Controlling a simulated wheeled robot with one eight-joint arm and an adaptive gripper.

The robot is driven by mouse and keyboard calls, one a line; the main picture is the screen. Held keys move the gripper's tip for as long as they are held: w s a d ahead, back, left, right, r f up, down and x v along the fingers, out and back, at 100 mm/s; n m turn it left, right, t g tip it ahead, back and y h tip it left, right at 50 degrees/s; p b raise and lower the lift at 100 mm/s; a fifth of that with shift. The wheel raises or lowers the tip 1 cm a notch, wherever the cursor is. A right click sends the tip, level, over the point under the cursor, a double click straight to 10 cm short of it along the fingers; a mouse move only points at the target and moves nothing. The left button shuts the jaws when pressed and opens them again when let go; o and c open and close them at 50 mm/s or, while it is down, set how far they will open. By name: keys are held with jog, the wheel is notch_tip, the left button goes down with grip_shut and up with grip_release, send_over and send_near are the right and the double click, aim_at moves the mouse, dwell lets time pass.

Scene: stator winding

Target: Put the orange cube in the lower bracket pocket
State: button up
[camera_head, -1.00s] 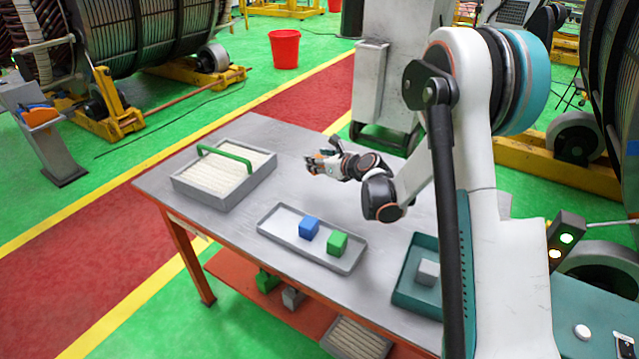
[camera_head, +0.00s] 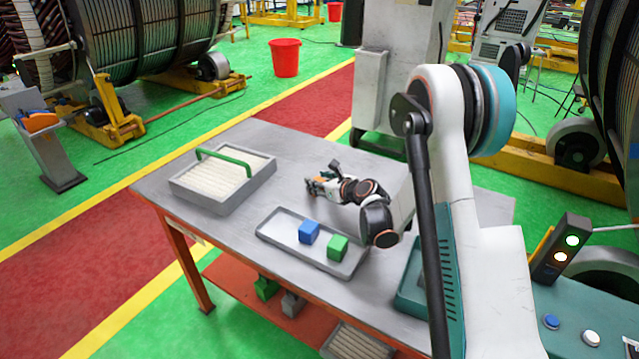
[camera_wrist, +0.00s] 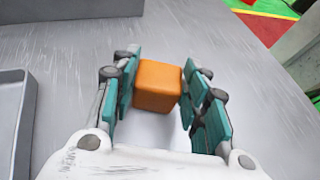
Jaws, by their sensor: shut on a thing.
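The orange cube (camera_wrist: 158,86) is between the teal finger pads of my gripper (camera_wrist: 165,90) in the wrist view. My gripper is shut on it and holds it over the grey tabletop. In the head view my gripper (camera_head: 316,187) is above the table, behind the long grey tray; only a little orange shows at its fingers. I cannot make out a lower bracket pocket in either view.
The grey tray (camera_head: 270,239) holds a blue cube (camera_head: 309,231) and a green cube (camera_head: 337,247). A rod-filled grey bin (camera_head: 215,205) with a green handle (camera_head: 222,156) stands left. A teal tray (camera_head: 408,292) is partly behind my arm. Bare tabletop surrounds my gripper.

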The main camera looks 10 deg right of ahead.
jog(key=o, duration=1.1)
jog(key=shift+c, duration=0.2)
jog(key=shift+r, duration=0.1)
